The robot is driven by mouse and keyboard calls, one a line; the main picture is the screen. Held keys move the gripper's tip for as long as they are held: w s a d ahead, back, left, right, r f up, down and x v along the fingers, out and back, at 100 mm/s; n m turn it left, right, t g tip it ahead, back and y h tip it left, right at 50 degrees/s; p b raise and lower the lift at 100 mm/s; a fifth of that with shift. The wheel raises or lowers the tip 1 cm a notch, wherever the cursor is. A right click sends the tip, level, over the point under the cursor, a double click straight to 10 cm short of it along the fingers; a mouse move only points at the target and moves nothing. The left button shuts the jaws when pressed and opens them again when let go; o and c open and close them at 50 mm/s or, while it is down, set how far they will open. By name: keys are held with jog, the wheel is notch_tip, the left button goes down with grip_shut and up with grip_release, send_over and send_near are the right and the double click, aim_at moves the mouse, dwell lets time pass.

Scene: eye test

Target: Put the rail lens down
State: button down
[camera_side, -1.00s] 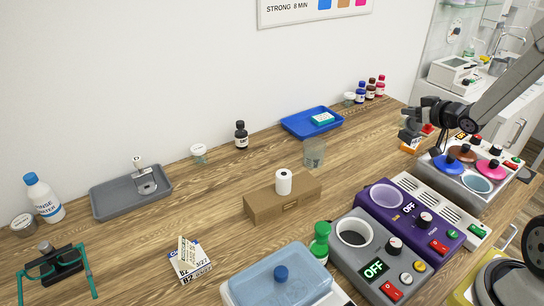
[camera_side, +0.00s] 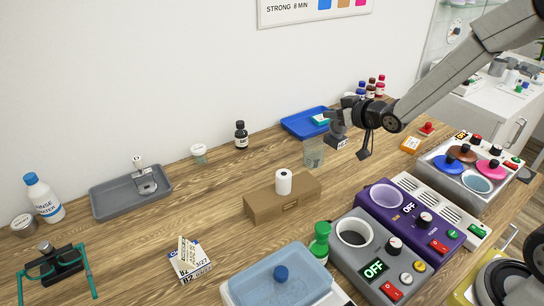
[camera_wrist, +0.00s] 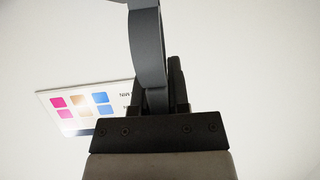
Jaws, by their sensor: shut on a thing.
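My gripper (camera_side: 347,105) is shut on a dark grey thing, which I take to be the rail lens (camera_side: 338,128). In the side view it hangs in front of the jaws, with a pale patch low on it, above the table near the blue tray. In the wrist view the jaws (camera_wrist: 160,100) close on the lens as a curved grey strip (camera_wrist: 148,45). The rest of it is cut off there. I cannot tell whether it touches the table.
The blue tray (camera_side: 290,126) with a teal item is just left of the lens, and a clear cup (camera_side: 313,153) is below it. Coloured bottles (camera_side: 371,87) stand behind. The pot unit (camera_side: 440,161) is at right, a cardboard box (camera_side: 262,210) in front.

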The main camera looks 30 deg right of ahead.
jog(key=s+a+n+y, duration=0.1)
jog(key=s+a+y, duration=0.1)
jog(key=a, duration=1.2)
jog(key=s+a+n+y, duration=0.2)
jog(key=a, duration=1.3)
jog(key=shift+f+n+g, duration=0.25)
jog(key=shift+n+g, duration=0.05)
jog(key=shift+g, duration=0.1)
jog(key=shift+a, duration=0.15)
jog(key=s+f+x, duration=0.1)
jog(key=f+x, duration=0.2)
jog(key=x, duration=1.2)
jog(key=shift+f, duration=0.3)
jog(key=shift+w, duration=0.2)
jog(key=shift+w+a+f, duration=0.1)
jog(key=shift+w+f, duration=0.1)
jog(key=shift+f, duration=1.65)
